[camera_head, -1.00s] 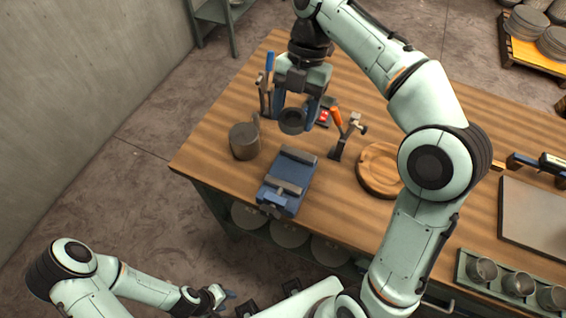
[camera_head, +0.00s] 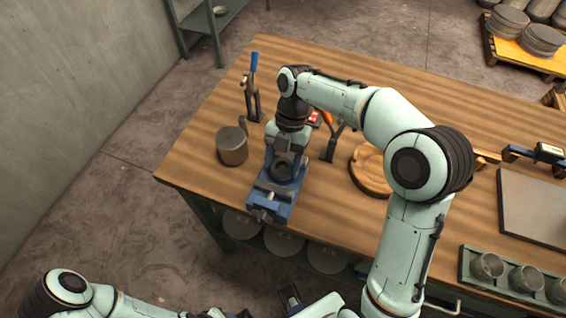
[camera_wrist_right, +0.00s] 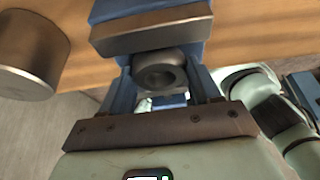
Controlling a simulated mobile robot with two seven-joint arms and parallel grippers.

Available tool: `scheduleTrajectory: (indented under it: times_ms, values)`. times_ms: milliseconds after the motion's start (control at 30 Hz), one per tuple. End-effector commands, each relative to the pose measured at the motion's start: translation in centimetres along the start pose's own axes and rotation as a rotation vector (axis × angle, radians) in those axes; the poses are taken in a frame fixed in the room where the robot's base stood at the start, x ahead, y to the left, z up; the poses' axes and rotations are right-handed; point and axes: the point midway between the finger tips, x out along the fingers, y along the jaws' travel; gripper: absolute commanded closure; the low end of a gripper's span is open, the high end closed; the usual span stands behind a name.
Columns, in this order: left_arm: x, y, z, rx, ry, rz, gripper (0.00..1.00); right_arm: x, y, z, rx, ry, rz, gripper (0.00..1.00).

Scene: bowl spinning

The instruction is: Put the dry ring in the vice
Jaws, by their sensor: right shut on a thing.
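The dark grey ring (camera_head: 284,167) is held between the fingers of my right gripper (camera_head: 285,170), above the blue vice (camera_head: 268,201). In the right wrist view the ring (camera_wrist_right: 160,76) sits between the two blue-grey fingers, with its hole facing the camera. The grey jaw of the vice (camera_wrist_right: 152,32) lies just beyond it. My gripper hides much of the vice in the head view. I cannot tell whether the ring touches the jaws. My left arm is at the lower left, its gripper nearly cut off by the bottom edge.
An orange-handled clamp (camera_head: 331,140) and a round wooden board (camera_head: 368,172) are to the right. The table's front edge is close.

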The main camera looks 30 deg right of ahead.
Motion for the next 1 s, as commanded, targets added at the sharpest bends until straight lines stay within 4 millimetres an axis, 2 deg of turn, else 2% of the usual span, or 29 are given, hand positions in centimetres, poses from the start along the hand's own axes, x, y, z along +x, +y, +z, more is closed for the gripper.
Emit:
scheduleTrajectory:
  times_ms: [433,467,533,833,1000]
  values:
    - [0.3,-0.1,0.1,0.000,-0.001,0.000,0.57,0.8,0.0,0.3,-0.001,-0.001,0.002,0.82]
    - [0.3,-0.1,0.1,-0.001,-0.001,0.000,0.57,0.8,0.0,0.3,-0.001,-0.001,0.001,0.35]
    - [0.3,-0.1,0.1,0.000,-0.001,0.000,0.57,0.8,0.0,0.3,-0.001,-0.001,0.001,0.13]
    - [0.2,-0.1,0.0,0.000,-0.001,0.000,0.57,0.6,0.0,0.3,-0.001,-0.001,0.001,0.13]
    - [-0.3,0.1,-0.1,0.000,0.001,0.000,0.57,-1.0,0.1,0.2,0.000,-0.003,0.004,0.13]
